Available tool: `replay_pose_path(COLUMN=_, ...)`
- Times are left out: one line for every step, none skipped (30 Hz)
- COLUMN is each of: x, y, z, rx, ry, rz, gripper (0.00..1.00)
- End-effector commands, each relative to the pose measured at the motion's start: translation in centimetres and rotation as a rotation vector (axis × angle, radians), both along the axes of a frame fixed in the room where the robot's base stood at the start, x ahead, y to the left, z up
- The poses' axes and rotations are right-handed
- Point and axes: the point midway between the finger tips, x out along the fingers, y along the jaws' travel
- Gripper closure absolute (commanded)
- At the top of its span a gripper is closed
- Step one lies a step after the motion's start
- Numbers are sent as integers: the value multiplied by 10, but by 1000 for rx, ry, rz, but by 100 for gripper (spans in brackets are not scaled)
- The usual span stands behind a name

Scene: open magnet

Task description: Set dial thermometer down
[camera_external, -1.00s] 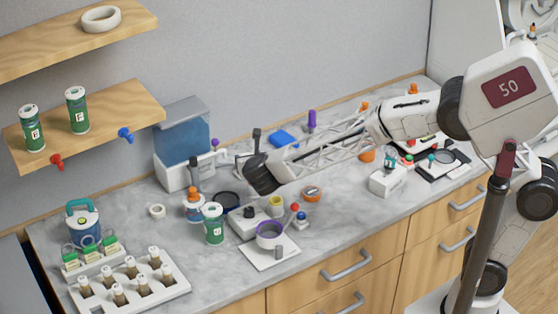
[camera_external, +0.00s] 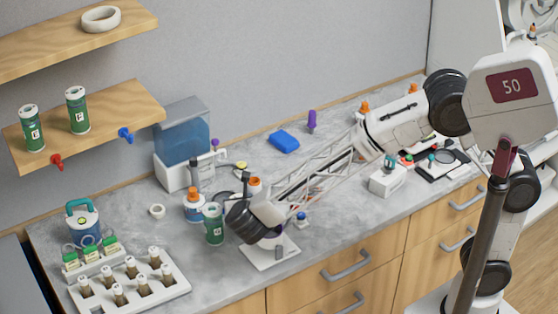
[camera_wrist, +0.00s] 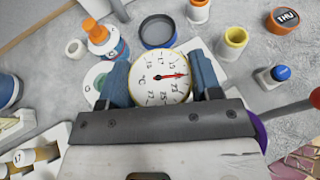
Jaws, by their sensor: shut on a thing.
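The dial thermometer (camera_wrist: 160,77) has a round white face, a brass-coloured rim, black numbers and a red needle. In the wrist view it sits between the two blue fingers of my gripper (camera_wrist: 163,80), which is shut on it. The face points up toward the wrist camera. In the external view my wrist hangs low over the bench (camera_external: 204,270), between the green can and the white square stand; I cannot make out the fingers or thermometer there. I cannot tell whether the thermometer touches the bench.
A green can (camera_external: 214,224) and an orange-capped bottle (camera_external: 194,207) stand close on the left. The purple-rimmed dish (camera_wrist: 261,133) is close at right. A vial rack (camera_external: 130,284) stands front left.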

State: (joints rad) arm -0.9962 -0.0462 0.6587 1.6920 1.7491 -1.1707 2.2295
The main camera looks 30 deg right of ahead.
Motion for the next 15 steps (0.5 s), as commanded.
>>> replay_pose_path(x=-9, y=6, z=-1, rx=-1, ry=0, rz=1, gripper=69)
replay_pose_path(x=-14, y=9, z=-2, rx=-1, ry=0, rz=0, gripper=69)
replay_pose_path(x=-22, y=13, z=-4, rx=-2, ry=1, rz=-1, gripper=69)
replay_pose_path(x=-27, y=15, z=-5, rx=-1, ry=1, rz=-4, gripper=69)
replay_pose_path(x=-32, y=18, z=-6, rx=-1, ry=0, rz=-5, gripper=69)
replay_pose_path(x=-40, y=22, z=-9, rx=-1, ry=1, rz=-5, gripper=69)
replay_pose_path(x=-45, y=24, z=-10, rx=-1, ry=1, rz=-6, gripper=69)
replay_pose_path(x=-50, y=26, z=-11, rx=-1, ry=0, rz=-7, gripper=69)
replay_pose_path(x=-57, y=29, z=-13, rx=-1, ry=-1, rz=-7, gripper=69)
replay_pose_path(x=-62, y=31, z=-14, rx=-1, ry=-1, rz=-9, gripper=69)
replay_pose_path(x=-66, y=32, z=-16, rx=0, ry=0, rz=-10, gripper=69)
replay_pose_path(x=-72, y=34, z=-17, rx=0, ry=0, rz=-10, gripper=69)
replay_pose_path(x=-76, y=36, z=-18, rx=0, ry=0, rz=-10, gripper=69)
replay_pose_path(x=-79, y=37, z=-19, rx=1, ry=0, rz=-10, gripper=69)
replay_pose_path(x=-83, y=38, z=-20, rx=1, ry=0, rz=-11, gripper=69)
